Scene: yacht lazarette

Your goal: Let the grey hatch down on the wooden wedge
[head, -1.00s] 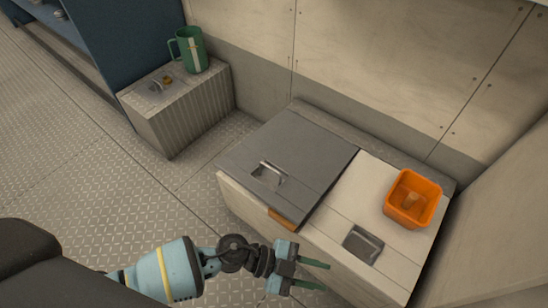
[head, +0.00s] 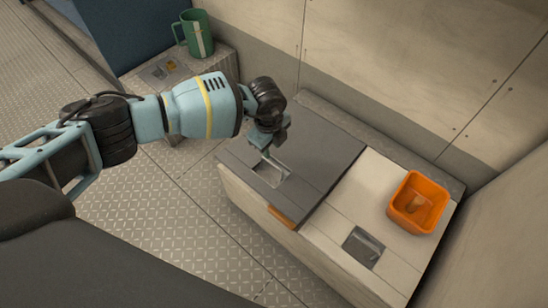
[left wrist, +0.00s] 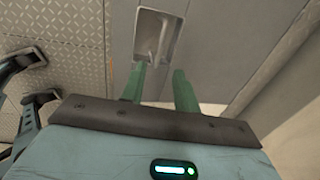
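The grey hatch (head: 318,155) covers the left part of the cream locker and looks almost flat. Its metal recessed handle (head: 270,172) is near the front edge and also shows in the left wrist view (left wrist: 157,38). The orange-brown wooden wedge (head: 281,216) sits at the hatch's front edge; how far it reaches under the hatch is hidden. My left gripper (head: 266,152) is just above and behind the handle. In the left wrist view its green fingers (left wrist: 159,88) are apart with nothing between them, and the handle lies beyond the tips. My right gripper is not in view.
An orange bin (head: 418,203) stands on the cream lid (head: 365,195) right of the hatch, behind a second recessed latch (head: 363,246). A green mug (head: 196,33) stands on a ribbed box behind my left arm. The floor in front is clear.

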